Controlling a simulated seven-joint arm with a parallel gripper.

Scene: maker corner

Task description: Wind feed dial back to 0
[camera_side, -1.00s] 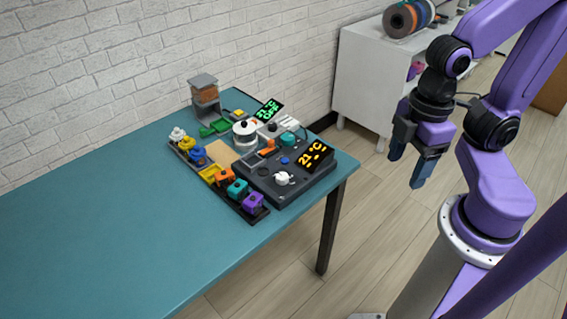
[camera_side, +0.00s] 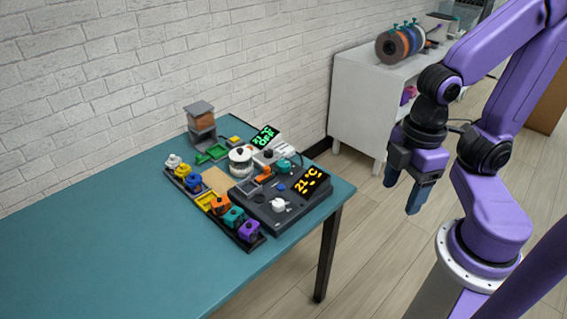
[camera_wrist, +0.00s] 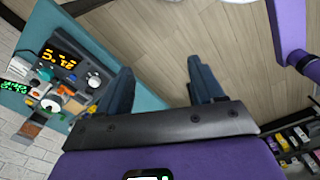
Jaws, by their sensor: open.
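A dark control box (camera_side: 290,211) with an orange "21 °C" display (camera_side: 309,182) sits near the table's right end. A white knob (camera_side: 278,205) is on its front part, with a small blue button (camera_side: 281,187) behind it. I cannot tell which control is the feed dial, and no dial scale is readable. In the wrist view the white knob (camera_wrist: 93,80) and display (camera_wrist: 60,54) show at the left. My gripper (camera_side: 402,192) hangs open and empty, pointing down, right of the table and well apart from the box. Its spread fingers show in the wrist view (camera_wrist: 160,72).
A teal table (camera_side: 110,245) holds a dark tray (camera_side: 243,243) of several coloured blocks, a white round pot (camera_side: 240,161), a green "OFF" display (camera_side: 264,138) and a grey stand (camera_side: 200,118). A white cabinet (camera_side: 365,105) with spools stands behind. The table's left part is clear.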

